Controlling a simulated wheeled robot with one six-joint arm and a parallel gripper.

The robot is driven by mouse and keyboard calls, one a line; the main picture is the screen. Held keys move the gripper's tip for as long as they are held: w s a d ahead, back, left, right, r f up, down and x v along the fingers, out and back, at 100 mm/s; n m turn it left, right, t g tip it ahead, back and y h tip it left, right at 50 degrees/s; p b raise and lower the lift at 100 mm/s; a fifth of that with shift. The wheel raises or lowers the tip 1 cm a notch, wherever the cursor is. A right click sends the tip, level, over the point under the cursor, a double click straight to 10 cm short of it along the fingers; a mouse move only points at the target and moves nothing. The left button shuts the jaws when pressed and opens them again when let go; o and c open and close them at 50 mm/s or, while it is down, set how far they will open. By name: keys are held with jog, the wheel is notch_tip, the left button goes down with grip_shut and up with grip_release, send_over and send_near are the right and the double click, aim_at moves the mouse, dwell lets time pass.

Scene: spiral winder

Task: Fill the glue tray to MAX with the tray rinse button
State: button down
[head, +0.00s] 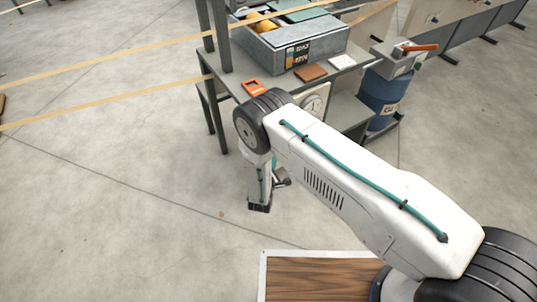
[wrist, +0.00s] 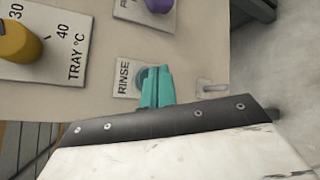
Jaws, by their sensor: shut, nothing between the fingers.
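The rinse button is a small grey round knob (wrist: 142,80) on a pale plate marked RINSE (wrist: 123,78), on a beige panel in the wrist view. My gripper (wrist: 156,73) shows as teal fingers, shut and empty. Its tips overlap the right side of the button in the picture; whether they touch it I cannot tell. In the head view the fingers and panel face are hidden by my arm. A grey open box (head: 272,52), apparently the glue tray, stands on the bench. Its front label is too small to read, and its glue level cannot be made out.
A yellow knob (wrist: 18,42) on the TRAY °C plate is left of the button, and a purple knob (wrist: 158,5) is above. A small metal bracket (wrist: 207,86) is to the right. The bench (head: 233,83) also holds an orange item (head: 253,87); a blue drum (head: 383,94) stands beside it.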

jog(key=s+d, duration=0.2)
jog(key=s, duration=0.1)
jog(key=shift+s+d, duration=0.2)
jog(key=shift+s, duration=0.1)
dwell(1.0)
